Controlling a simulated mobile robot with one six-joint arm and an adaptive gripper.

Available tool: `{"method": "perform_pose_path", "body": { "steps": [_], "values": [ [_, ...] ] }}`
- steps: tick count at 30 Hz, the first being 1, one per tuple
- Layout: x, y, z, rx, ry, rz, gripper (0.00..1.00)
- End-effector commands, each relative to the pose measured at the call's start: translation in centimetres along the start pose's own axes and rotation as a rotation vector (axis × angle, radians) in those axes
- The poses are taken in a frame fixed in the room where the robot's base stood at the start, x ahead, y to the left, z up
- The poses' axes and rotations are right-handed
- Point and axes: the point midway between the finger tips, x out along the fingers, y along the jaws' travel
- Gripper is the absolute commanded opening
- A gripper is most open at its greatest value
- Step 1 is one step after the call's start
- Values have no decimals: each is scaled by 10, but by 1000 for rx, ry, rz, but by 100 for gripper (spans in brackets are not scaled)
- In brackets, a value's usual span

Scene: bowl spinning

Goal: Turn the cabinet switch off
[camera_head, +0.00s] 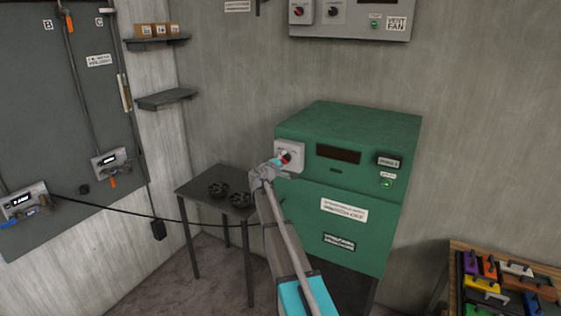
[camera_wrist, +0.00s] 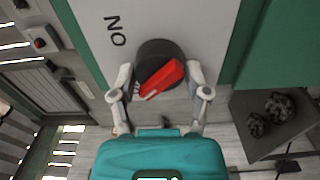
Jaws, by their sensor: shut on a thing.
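The green cabinet (camera_head: 345,230) stands against the back wall. Its switch (camera_head: 286,157) is a dark round knob with a red handle on a white plate, at the upper left of the cabinet front. In the wrist view the switch (camera_wrist: 158,62) fills the space between my fingers, its red handle slanted. The word ON is printed on the plate beside it. My gripper (camera_head: 273,164) is at the switch in the head view. In the wrist view my gripper (camera_wrist: 160,78) is shut on the knob, one finger on each side. A green light (camera_head: 386,183) shows on the cabinet's right side.
A small dark table (camera_head: 205,181) with black round parts stands left of the cabinet. A panel with more knobs (camera_head: 350,22) hangs above. A black cable (camera_head: 120,209) runs across the left.

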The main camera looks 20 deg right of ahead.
Motion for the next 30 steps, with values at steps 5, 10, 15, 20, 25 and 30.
{"method": "perform_pose_path", "body": {
  "steps": [5,10,15,20,25,30],
  "values": [
    [3,1,0,-41,-3,4,14],
    [3,1,0,-48,-3,4,14],
    [3,1,0,-47,-3,4,14],
    [2,1,0,-46,-2,3,80],
    [1,0,0,-44,-1,2,96],
    [0,0,-1,-43,0,1,96]
  ]
}}
